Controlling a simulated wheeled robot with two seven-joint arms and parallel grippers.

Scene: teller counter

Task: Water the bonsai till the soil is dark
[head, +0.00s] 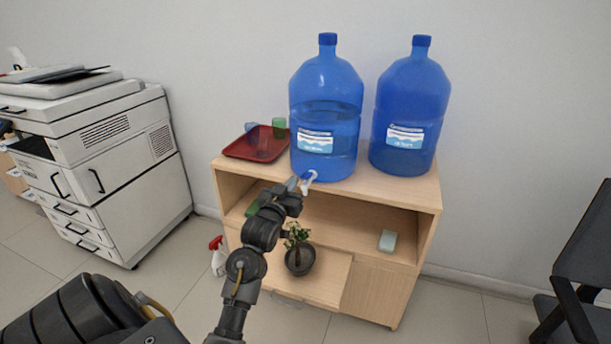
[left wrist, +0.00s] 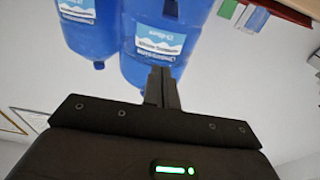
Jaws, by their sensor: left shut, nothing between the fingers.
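The bonsai (head: 297,236) stands in a dark round pot (head: 300,262) in front of the cabinet's lower part, partly behind my left arm; its soil is too small to judge. The left blue water bottle (head: 326,120) stands on the cabinet top, with a visible water line and a white and blue tap (head: 308,179) low at its front. My left gripper (head: 294,187) is shut and empty, close to this tap; I cannot tell if they touch. In the left wrist view its closed fingers (left wrist: 161,88) point toward the left bottle (left wrist: 150,68). My right gripper is out of view.
A second blue bottle (head: 410,105) stands to the right. A red tray (head: 239,149) with a green cup (head: 279,128) and a bluish cup is at the left. A pale block (head: 387,240) lies on the shelf. A red-and-white spray bottle (head: 218,258) stands beside the cabinet (head: 375,290).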

